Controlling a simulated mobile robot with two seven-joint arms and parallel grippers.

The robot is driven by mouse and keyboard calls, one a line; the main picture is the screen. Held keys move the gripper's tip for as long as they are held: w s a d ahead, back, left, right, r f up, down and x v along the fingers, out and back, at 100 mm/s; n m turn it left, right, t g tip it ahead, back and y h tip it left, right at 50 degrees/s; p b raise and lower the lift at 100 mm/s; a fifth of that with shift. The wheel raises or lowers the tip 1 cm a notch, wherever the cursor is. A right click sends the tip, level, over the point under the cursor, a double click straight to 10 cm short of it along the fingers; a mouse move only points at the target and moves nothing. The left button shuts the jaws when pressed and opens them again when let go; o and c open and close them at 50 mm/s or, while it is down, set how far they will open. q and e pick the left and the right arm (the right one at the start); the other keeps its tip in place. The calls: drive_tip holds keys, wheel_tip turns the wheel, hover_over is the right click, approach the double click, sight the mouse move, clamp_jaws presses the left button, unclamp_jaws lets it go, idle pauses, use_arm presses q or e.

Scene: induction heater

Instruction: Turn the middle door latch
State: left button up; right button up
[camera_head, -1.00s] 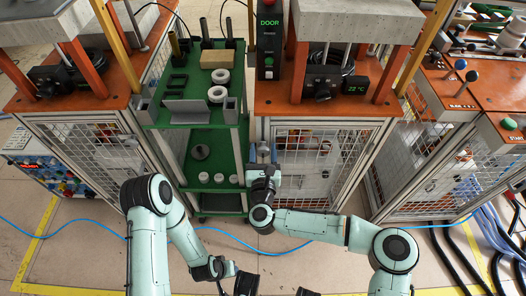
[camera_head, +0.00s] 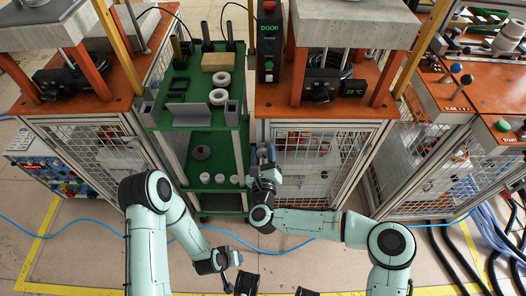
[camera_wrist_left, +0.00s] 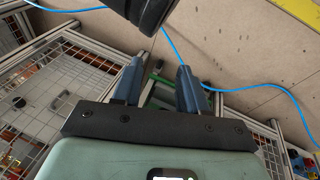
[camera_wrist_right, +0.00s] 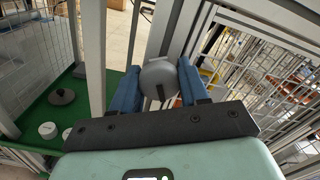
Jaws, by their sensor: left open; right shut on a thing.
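The middle door (camera_head: 318,165) is a mesh door in a metal frame under the orange table. Its grey latch (camera_wrist_right: 159,76) is a round knob on the door post, seen between my right fingers in the right wrist view. My right gripper (camera_head: 264,156) is at the door's left edge, shut on the latch. My left gripper (camera_wrist_left: 158,85) is open and empty, with its fingers apart. In the head view my left gripper (camera_head: 232,258) is low in the picture, above the floor and away from the door.
A green shelf cart (camera_head: 197,117) with white rings and cups stands just left of the middle door. The orange table (camera_head: 290,106) carries a press and a black DOOR button box (camera_head: 269,45).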

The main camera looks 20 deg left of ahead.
drive_tip(key=shift+n, duration=1)
drive_tip(key=n+p, duration=0.1)
drive_tip(key=n, duration=0.2)
drive_tip(key=shift+n, duration=0.4)
drive_tip(key=n, duration=0.3)
use_arm(q)
drive_tip(key=shift+s+d+r+g+h, duration=0.2)
drive_tip(key=shift+s+d+r, duration=0.2)
drive_tip(key=shift+s, duration=0.25)
drive_tip(key=shift+s+d+r+g+h, duration=0.1)
drive_tip(key=shift+s+d+r+g, duration=0.15)
drive_tip(key=shift+s+r, duration=0.25)
use_arm(e)
drive_tip(key=shift+d+n, duration=0.1)
drive_tip(key=shift+n, duration=1.9)
use_arm(q)
drive_tip(key=shift+s+f, duration=0.1)
drive_tip(key=shift+s, duration=0.05)
use_arm(e)
drive_tip(key=o, duration=1)
